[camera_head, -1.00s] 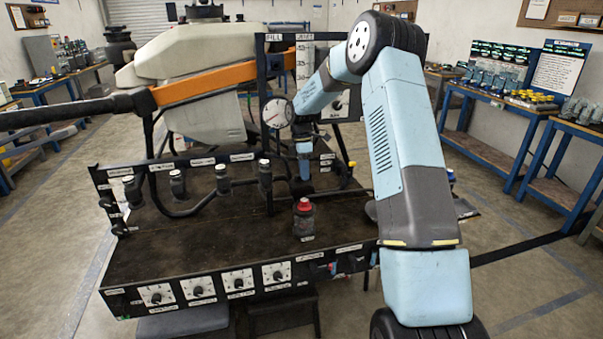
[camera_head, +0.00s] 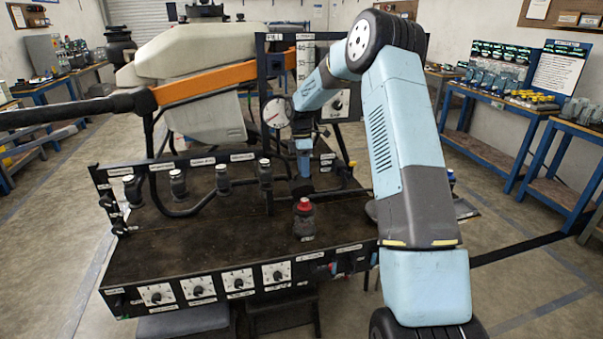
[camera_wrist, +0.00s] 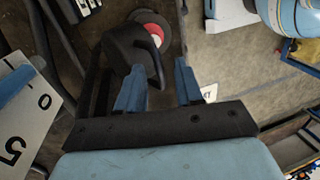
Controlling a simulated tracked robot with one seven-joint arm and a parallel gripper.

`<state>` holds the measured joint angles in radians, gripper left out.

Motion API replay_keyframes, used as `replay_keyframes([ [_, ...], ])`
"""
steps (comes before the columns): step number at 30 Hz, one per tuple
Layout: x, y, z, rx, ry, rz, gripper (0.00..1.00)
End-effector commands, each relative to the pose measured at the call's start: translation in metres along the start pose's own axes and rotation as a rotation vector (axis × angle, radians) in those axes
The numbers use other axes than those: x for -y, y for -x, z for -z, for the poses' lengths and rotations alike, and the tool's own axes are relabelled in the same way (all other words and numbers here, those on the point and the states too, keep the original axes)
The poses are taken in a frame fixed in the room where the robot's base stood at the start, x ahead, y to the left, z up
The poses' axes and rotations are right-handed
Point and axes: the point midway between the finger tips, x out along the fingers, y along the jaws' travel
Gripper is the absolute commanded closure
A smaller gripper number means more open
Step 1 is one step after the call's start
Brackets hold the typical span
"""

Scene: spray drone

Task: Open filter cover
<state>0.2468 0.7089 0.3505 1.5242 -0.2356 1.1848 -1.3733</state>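My gripper (camera_wrist: 160,88) shows two blue fingers standing apart in the wrist view, with nothing seen clamped between them. A black angular part (camera_wrist: 132,52) lies just beyond the fingertips, close to the left finger; I cannot tell whether they touch. A round red piece (camera_wrist: 150,28) shows beside that part. I cannot tell for sure which part is the filter cover. In the head view my gripper (camera_head: 303,168) points down over the back of the dark bench, behind a dark bottle with a red cap (camera_head: 304,220).
The dark bench (camera_head: 200,250) carries several capped fittings along a pipe at its left back. A round gauge (camera_head: 277,112) and an upright scale (camera_head: 305,60) stand close to my wrist. A white tank with an orange arm (camera_head: 205,83) is behind. Side tables (camera_head: 520,110) are farther right.

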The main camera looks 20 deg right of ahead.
Motion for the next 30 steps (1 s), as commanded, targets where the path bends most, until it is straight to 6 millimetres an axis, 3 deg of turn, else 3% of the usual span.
replay_keyframes([
  [6, -0.001, 0.034, 0.000, 0.000, 0.001, -0.003, 0.64],
  [12, -0.001, 0.055, 0.001, 0.000, 0.001, -0.001, 0.64],
  [23, -0.001, 0.060, 0.001, 0.000, 0.001, 0.000, 0.64],
  [30, 0.002, 0.056, -0.006, -0.025, -0.001, -0.014, 0.87],
])
